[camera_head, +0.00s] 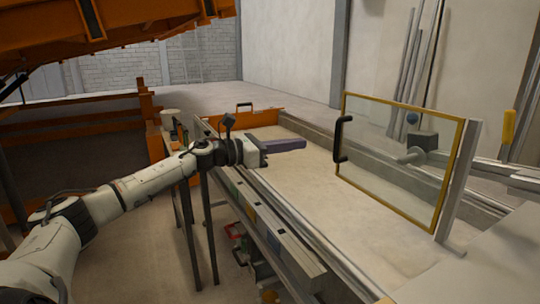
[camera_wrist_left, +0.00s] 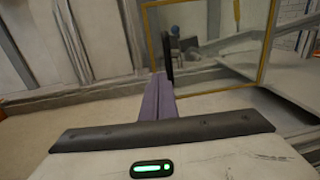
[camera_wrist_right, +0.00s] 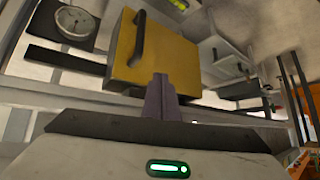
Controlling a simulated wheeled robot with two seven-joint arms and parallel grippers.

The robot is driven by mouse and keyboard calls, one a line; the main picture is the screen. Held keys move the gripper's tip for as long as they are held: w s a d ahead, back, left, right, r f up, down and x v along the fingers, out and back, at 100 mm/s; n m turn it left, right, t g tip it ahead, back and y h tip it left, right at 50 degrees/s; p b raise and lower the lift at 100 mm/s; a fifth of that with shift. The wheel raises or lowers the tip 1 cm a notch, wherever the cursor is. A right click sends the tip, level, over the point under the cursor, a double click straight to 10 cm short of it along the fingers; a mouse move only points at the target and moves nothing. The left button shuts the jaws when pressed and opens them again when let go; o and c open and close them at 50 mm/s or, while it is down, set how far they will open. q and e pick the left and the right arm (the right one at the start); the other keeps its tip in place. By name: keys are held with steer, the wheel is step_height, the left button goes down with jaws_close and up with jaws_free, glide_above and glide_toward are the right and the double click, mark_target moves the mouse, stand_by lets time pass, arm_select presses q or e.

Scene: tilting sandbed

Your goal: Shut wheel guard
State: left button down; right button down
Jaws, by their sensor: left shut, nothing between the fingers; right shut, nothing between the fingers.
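The wheel guard (camera_head: 390,185) is a clear panel in a yellow frame, upright at the right of the head view. Its right edge meets a grey post (camera_head: 457,185). A black handle (camera_head: 340,138) is on its left edge. The guard frame (camera_wrist_left: 265,60) and handle (camera_wrist_left: 168,55) also show in the left wrist view. My left gripper (camera_head: 303,144) is shut and empty, left of the handle and apart from it in the head view. In the left wrist view, its purple fingers (camera_wrist_left: 158,85) overlap the handle's lower end; contact is unclear. My right gripper (camera_wrist_right: 159,82) is shut and empty.
A grey shaft and hub (camera_head: 412,156) show through the guard. A sand-coloured bed (camera_head: 330,190) lies below, with a long rail (camera_head: 290,225) along its left. A yellow box (camera_wrist_right: 165,55) with a black handle and a round gauge (camera_wrist_right: 76,20) are ahead of my right gripper.

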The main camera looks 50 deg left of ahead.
arm_select(q)
steer(key=b+v, duration=0.1)
steer(key=v, duration=0.2)
steer(key=b+v, duration=0.1)
steer(key=v, duration=0.2)
steer(key=shift+w+a, duration=0.15)
steer(key=shift+a, duration=0.05)
stand_by(0.4)
